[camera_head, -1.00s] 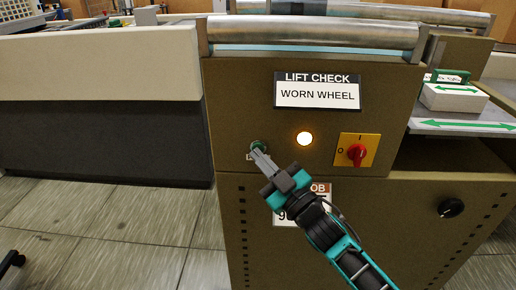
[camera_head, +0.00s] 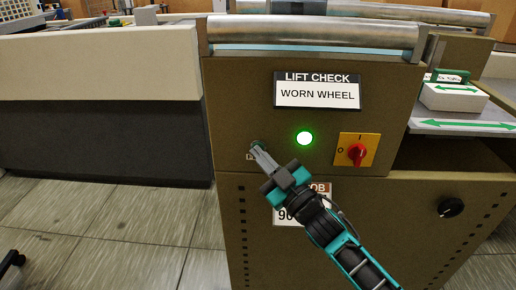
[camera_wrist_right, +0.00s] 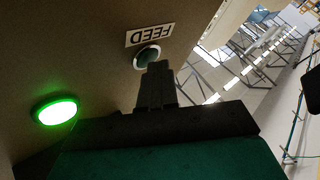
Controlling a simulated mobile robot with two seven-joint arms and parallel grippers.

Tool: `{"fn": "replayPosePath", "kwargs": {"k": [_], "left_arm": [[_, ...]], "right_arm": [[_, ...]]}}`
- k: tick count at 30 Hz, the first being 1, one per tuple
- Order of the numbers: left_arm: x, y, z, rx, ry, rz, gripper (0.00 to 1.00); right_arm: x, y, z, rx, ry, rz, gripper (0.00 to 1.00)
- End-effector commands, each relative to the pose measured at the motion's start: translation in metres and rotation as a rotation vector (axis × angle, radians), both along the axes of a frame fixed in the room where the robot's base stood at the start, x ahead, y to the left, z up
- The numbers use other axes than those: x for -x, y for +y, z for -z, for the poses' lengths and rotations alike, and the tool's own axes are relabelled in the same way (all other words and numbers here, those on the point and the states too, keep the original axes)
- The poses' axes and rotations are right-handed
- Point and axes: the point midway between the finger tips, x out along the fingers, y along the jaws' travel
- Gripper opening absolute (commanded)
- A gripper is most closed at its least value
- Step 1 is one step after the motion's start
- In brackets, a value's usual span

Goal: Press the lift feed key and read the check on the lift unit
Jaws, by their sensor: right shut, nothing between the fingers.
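The lift unit (camera_head: 232,115) is a brown cabinet with a sign (camera_head: 317,91) reading "LIFT CHECK" and "WORN WHEEL". A round lamp (camera_head: 305,138) on its front glows green; it also shows in the right wrist view (camera_wrist_right: 56,111). The green feed key (camera_wrist_right: 148,56) sits beside a "FEED" label (camera_wrist_right: 150,35) in the right wrist view. My right gripper (camera_head: 257,148) is shut and empty, its fingertips at the key and partly covering it. I cannot tell whether they touch it. The left gripper does not show.
A red rotary switch (camera_head: 357,153) on a yellow plate is right of the lamp. A black knob (camera_head: 451,207) is lower right. Open floor (camera_head: 110,225) is at left.

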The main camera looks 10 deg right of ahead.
Motion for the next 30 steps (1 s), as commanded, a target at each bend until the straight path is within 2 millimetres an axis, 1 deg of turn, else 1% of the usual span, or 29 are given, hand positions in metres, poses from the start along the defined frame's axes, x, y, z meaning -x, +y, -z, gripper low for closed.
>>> {"fn": "replayPosePath", "kwargs": {"k": [14,24,30], "left_arm": [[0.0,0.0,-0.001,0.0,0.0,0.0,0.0],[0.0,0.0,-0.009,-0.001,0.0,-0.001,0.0],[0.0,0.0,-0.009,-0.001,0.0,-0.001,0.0]], "right_arm": [[-0.001,-0.001,0.0,0.0,0.001,0.001,0.0],[0.013,0.003,0.0,0.0,0.002,0.001,0.0],[0.015,0.003,0.0,0.001,0.0,0.002,0.0]]}}
